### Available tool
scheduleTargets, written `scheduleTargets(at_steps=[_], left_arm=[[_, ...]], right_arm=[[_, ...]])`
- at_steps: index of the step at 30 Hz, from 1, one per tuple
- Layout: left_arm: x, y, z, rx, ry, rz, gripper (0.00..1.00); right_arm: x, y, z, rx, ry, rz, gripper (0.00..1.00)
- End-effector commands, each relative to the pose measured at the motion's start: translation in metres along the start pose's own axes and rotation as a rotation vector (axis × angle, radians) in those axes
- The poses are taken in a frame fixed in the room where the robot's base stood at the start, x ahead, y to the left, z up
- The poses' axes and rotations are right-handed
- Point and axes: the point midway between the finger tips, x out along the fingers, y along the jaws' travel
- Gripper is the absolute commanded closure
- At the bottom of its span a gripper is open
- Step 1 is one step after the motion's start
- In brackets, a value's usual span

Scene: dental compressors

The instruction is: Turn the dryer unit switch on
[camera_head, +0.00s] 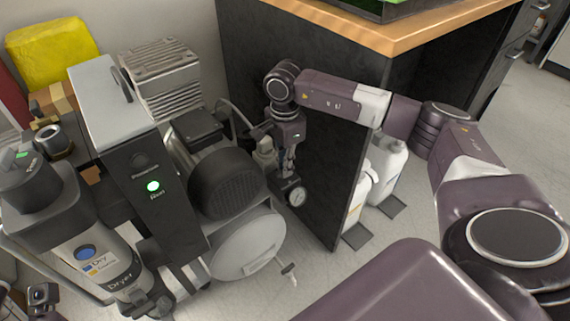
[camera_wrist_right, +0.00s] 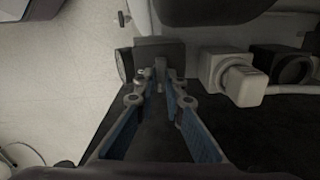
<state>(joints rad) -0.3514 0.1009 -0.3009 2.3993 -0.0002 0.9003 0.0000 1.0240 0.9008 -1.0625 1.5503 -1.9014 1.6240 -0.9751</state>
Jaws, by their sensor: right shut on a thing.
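The dryer unit (camera_head: 95,255), a pale cylinder with a blue round part and a "Dryer" label, stands at the lower left in the head view. A tall dark panel (camera_head: 140,215) beside it carries a green-lit round button (camera_head: 153,186). My right gripper (camera_head: 287,172) points down, right of the compressor and away from that button. In the right wrist view its fingers (camera_wrist_right: 161,78) converge on a small grey part (camera_wrist_right: 160,65) in front of a dark box (camera_wrist_right: 172,47). The fingertips partly hide this part.
A round gauge (camera_head: 296,196) sits by my right fingertips. The compressor (camera_head: 228,180) and its silver tank (camera_head: 248,245) stand left of the gripper. A black cabinet side (camera_head: 318,185) is close on the right. White jugs (camera_head: 388,170) stand behind it.

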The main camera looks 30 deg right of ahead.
Motion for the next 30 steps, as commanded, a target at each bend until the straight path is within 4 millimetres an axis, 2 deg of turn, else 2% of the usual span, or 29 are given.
scheduleTargets(at_steps=[11, 12, 17, 25, 30], left_arm=[[0.000, 0.000, 0.000, 0.000, 0.000, 0.000, 0.59], [0.000, 0.000, 0.000, 0.000, 0.000, 0.000, 0.59], [0.000, 0.000, 0.000, 0.000, 0.000, 0.000, 0.59], [0.002, -0.001, -0.002, 0.003, 0.009, -0.002, 0.59], [0.002, -0.001, -0.001, 0.002, 0.006, -0.001, 0.59]], right_arm=[[0.000, 0.000, 0.001, -0.005, -0.002, 0.000, 1.00], [0.000, 0.000, 0.001, -0.005, -0.002, 0.000, 0.88], [0.000, 0.000, 0.001, -0.005, -0.001, 0.000, 0.72], [-0.001, 0.000, 0.000, -0.004, -0.001, -0.001, 0.72], [-0.021, -0.001, 0.000, -0.004, 0.000, -0.005, 0.72]])
